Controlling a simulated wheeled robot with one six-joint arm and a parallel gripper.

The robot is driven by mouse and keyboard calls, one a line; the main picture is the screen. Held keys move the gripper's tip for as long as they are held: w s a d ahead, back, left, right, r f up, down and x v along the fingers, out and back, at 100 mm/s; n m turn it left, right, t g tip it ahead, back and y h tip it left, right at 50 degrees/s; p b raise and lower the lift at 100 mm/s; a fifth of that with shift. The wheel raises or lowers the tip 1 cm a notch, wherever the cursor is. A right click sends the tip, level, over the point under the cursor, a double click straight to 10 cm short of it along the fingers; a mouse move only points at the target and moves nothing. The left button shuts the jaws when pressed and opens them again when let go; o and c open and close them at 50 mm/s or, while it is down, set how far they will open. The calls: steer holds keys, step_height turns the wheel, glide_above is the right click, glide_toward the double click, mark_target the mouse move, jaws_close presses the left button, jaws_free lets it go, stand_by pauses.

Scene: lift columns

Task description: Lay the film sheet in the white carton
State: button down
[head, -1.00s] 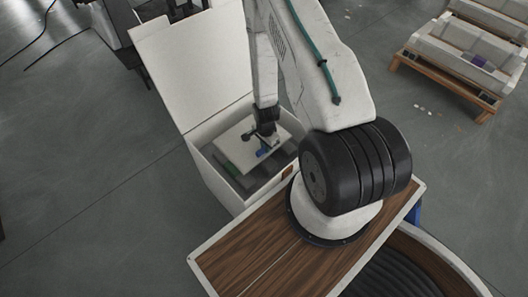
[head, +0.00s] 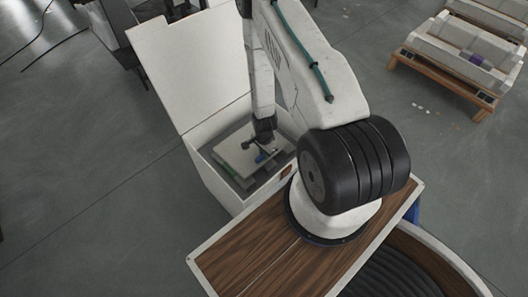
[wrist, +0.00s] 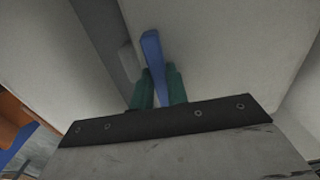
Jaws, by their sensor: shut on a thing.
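The white carton (head: 216,182) stands open in the head view, with its tall lid (head: 188,75) raised at the back. The film sheet (head: 238,158) shows as a pale flat panel inside the carton's opening, above darker grey contents. Whether it touches what lies below is unclear. My gripper (head: 260,150) reaches down into the carton over the sheet. In the wrist view the green fingers of my gripper (wrist: 158,88) are shut on an upright blue tab (wrist: 153,55), which stands against the sheet's pale surface (wrist: 225,50). The arm hides part of the carton's far right side.
My wood-topped base is close to the carton's right front side. A wooden pallet (head: 440,80) with pale blocks stands at the upper right. Dark equipment (head: 130,30) stands behind the lid. The grey floor (head: 80,180) at left is clear.

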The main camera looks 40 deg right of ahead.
steer(key=c, duration=1.4)
jaws_free()
steer(key=shift+r, duration=0.1)
steer(key=w+a+r+n, duration=0.1)
steer(key=a+r+n, duration=0.15)
steer(key=r, duration=1.25)
steer(key=a+r+n, duration=0.2)
steer(key=r+n, duration=0.1)
steer(key=r, duration=1.2)
steer(key=w+a+r+n, duration=0.1)
steer(key=a+r+n, duration=0.2)
steer(key=r, duration=1.2)
steer(key=s+a+r+n, duration=0.2)
steer(key=s+r+n, duration=0.1)
steer(key=s+r, duration=0.3)
steer(key=s+a+r+n, duration=0.2)
steer(key=s+r+n, duration=0.1)
steer(key=s+r, duration=0.3)
steer(key=s+a+r+n+t, duration=0.1)
steer(key=s+a+r+n, duration=0.2)
steer(key=s+r, duration=0.3)
steer(key=shift+s+a, duration=0.1)
steer(key=shift+s, duration=1.05)
